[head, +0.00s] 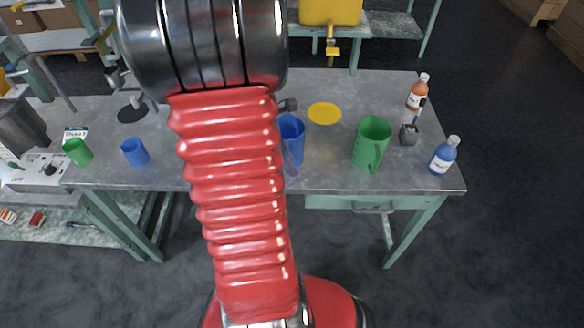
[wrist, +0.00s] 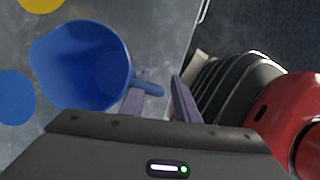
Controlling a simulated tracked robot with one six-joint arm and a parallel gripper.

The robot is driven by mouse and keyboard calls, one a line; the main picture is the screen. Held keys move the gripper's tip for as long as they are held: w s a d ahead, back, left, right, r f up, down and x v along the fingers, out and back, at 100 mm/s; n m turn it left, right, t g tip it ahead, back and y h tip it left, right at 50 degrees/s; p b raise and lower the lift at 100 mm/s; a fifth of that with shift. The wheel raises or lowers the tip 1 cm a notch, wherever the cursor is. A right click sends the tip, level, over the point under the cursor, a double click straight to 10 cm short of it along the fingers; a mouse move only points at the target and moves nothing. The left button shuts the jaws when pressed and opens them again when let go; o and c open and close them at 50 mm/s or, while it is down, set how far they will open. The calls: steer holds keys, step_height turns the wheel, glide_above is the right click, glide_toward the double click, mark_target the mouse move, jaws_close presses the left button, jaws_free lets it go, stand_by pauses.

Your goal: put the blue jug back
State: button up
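The blue jug (head: 291,133) stands on the grey table, partly hidden by my arm in the head view. In the wrist view the blue jug (wrist: 80,65) shows its open mouth, and its handle points right toward my gripper (wrist: 158,92). The two fingers are apart, with the end of the handle between them; I see a gap to the right finger. A flat blue disc (wrist: 14,97) lies on the table left of the jug in the wrist view. In the head view it does not show, and my arm covers part of the table.
A yellow disc (head: 324,113) lies behind the jug. A green jug (head: 371,143) stands to the right, near a blue bottle (head: 443,156), an orange bottle (head: 417,93) and a dark pot (head: 408,135). A blue cup (head: 135,152) and a green cup (head: 77,151) stand left.

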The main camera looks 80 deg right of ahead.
steer(key=v, duration=0.9)
steer(key=shift+r, duration=0.15)
steer(key=shift+w, duration=0.1)
stand_by(0.3)
steer(key=w+a+r+m+t+h, duration=0.1)
steer(key=w+a+r+t, duration=0.15)
steer(key=w+a, duration=0.55)
steer(key=w+a+r+m+t, duration=0.15)
steer(key=w+a+r, duration=0.25)
steer(key=w+a, duration=0.4)
steer(key=w+a+r+m+t+y, duration=0.1)
steer(key=a+r+t, duration=0.1)
steer(key=a, duration=0.9)
steer(key=w+a+r+m+t+y, duration=0.1)
steer(key=a+r+t, duration=0.2)
steer(key=a, duration=0.8)
steer(key=shift+a+t+y, duration=0.2)
steer(key=shift+t+y, duration=0.2)
steer(key=shift+w+r, duration=0.1)
steer(key=shift+w, duration=0.05)
